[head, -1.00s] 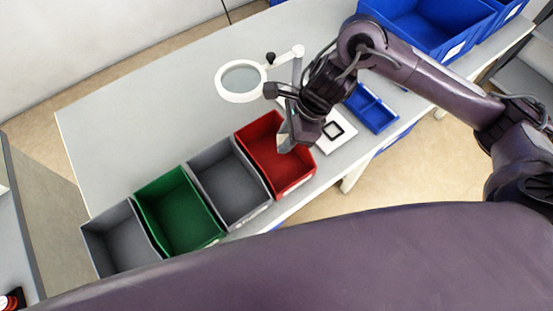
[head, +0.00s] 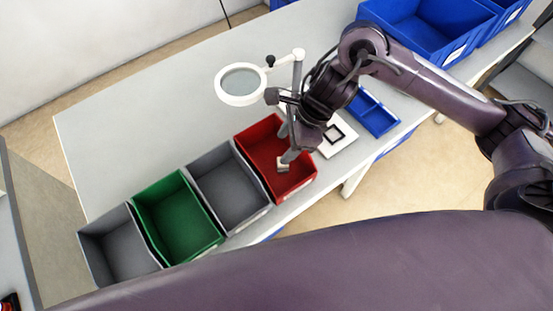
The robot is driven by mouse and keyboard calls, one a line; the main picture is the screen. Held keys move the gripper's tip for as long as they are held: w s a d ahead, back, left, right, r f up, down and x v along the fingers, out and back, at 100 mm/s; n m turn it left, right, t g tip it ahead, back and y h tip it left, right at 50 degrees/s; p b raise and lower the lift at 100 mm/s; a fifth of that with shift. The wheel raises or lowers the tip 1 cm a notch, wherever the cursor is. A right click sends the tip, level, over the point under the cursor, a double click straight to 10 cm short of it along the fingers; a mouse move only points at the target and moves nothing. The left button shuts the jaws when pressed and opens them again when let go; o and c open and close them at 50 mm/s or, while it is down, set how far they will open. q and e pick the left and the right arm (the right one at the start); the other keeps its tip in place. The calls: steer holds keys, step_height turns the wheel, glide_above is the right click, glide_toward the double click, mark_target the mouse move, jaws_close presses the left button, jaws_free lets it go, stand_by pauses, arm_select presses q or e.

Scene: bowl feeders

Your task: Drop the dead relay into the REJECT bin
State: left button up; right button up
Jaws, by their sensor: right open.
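A red bin (head: 303,184) stands at the right end of a row of bins along the table's front edge. Its label is too small to read, so I cannot tell whether it says REJECT. My right gripper (head: 281,150) reaches down over the red bin with its two fingers spread apart. A small pale grey block (head: 283,166) shows at the tip of the nearer finger. I cannot tell whether it is the relay or part of the fingertip. No other relay can be made out. My left gripper is not in view.
Grey (head: 229,191), green (head: 178,218) and another grey bin (head: 119,247) continue the row leftward. A ring magnifier (head: 241,101) stands behind. A white plate with a black square frame (head: 335,135) and a blue tray (head: 373,113) lie to the right. The table's left part is clear.

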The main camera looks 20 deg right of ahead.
steer(key=v, duration=0.7)
steer(key=shift+p, duration=0.45)
